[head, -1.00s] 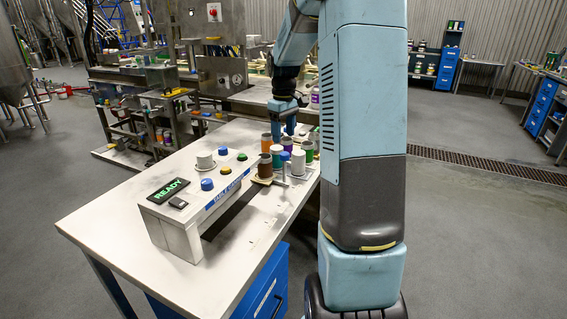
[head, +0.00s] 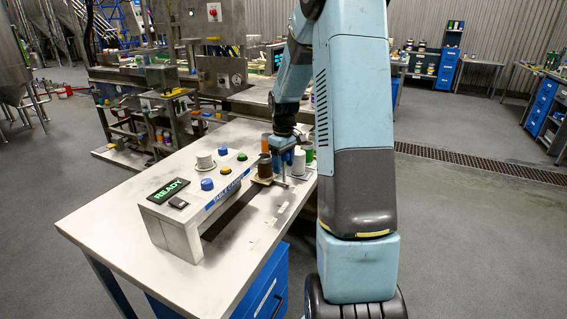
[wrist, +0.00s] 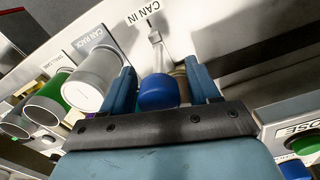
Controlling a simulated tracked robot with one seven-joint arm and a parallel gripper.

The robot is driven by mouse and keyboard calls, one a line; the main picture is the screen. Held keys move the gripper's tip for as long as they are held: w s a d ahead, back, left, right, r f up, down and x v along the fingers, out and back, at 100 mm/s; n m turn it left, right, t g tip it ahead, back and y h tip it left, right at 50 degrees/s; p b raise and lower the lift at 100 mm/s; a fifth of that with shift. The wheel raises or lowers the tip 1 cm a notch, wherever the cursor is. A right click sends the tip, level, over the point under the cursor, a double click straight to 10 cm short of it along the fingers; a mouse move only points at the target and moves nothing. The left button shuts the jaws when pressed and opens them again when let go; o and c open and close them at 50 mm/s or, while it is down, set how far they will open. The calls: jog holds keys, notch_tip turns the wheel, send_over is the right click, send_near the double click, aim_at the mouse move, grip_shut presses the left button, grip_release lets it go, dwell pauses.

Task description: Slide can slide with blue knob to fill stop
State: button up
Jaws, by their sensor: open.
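The blue knob (wrist: 158,93) shows in the wrist view on a pale grey post, near the CAN IN label (wrist: 143,14). My gripper (wrist: 161,74) is open, with one finger on each side of the knob. I cannot tell whether either finger touches it. In the head view my gripper (head: 284,161) is low over the far right end of the white table, and it hides the knob. The body of the can slide is mostly hidden by my gripper and the cans.
A white can (wrist: 94,80) stands close beside my left finger in the wrist view, with a green can (wrist: 49,94) beyond it. A brown can (head: 265,166) is left of my gripper in the head view. The control box reads READY (head: 168,190). The table's near part is clear.

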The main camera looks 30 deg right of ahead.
jog(key=shift+c, duration=0.4)
grip_shut()
